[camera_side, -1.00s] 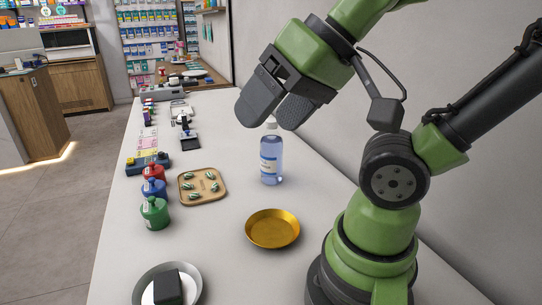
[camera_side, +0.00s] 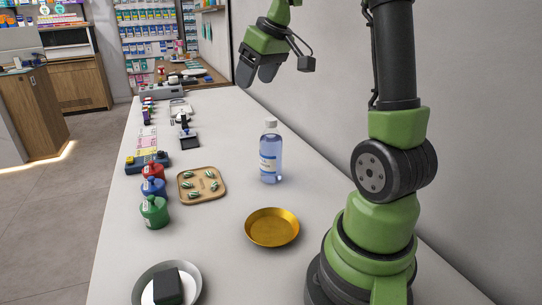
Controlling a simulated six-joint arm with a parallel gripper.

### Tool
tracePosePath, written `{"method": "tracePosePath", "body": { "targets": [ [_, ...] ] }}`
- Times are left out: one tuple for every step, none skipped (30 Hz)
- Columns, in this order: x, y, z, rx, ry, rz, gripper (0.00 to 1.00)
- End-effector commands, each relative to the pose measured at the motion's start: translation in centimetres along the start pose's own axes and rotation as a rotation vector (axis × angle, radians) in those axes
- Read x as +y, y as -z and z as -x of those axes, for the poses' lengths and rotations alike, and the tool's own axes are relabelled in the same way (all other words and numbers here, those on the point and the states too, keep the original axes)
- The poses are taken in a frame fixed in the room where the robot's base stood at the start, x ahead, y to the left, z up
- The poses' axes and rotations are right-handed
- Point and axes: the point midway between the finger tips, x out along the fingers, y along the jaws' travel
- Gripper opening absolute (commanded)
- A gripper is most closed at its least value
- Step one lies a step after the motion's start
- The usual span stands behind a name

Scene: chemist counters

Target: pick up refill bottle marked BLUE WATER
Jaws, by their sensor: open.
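A clear bottle (camera_side: 270,152) of pale blue liquid, with a white cap and a label, stands upright on the white counter (camera_side: 215,240). The label's writing is too small to read. My gripper (camera_side: 257,76) is high in the picture, above and behind the bottle, with its dark fingers pointing down. It is open, empty and well apart from the bottle.
A gold dish (camera_side: 272,228) lies in front of the bottle. A wooden tray (camera_side: 201,199) with several striped capsules is to its left. Red (camera_side: 153,171), blue (camera_side: 153,188) and green (camera_side: 154,212) pots line the left side. A grey bowl (camera_side: 190,297) is in front.

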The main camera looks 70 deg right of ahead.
Motion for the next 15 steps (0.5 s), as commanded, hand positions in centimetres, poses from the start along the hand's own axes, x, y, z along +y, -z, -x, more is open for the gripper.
{"method": "tracePosePath", "body": {
  "targets": [
    [2.9,-0.1,-1.2,-0.018,-0.01,-0.003,0.65],
    [4.2,-0.1,-1.7,-0.024,-0.014,0.004,0.65],
    [5.8,-0.3,-2.3,-0.031,-0.019,0.014,0.65],
    [6.9,-0.5,-2.7,-0.035,-0.021,0.02,0.65],
    [7.8,-0.6,-3.1,-0.039,-0.022,0.025,0.65],
    [8.8,-0.9,-3.4,-0.043,-0.024,0.031,0.65],
    [9.4,-1.0,-3.6,-0.044,-0.025,0.037,0.65],
    [9.9,-1.2,-3.8,-0.046,-0.026,0.039,0.65],
    [10.3,-1.3,-4.1,-0.048,-0.026,0.045,0.65],
    [10.5,-1.4,-4.4,-0.049,-0.025,0.046,0.65],
    [10.7,-1.4,-4.7,-0.049,-0.025,0.048,0.65],
    [10.7,-1.5,-5.3,-0.051,-0.024,0.05,0.65],
    [10.7,-1.5,-5.8,-0.052,-0.024,0.051,0.65],
    [10.7,-1.6,-6.2,-0.052,-0.023,0.052,0.65],
    [10.7,-1.6,-6.9,-0.052,-0.023,0.051,0.65]
  ]
}}
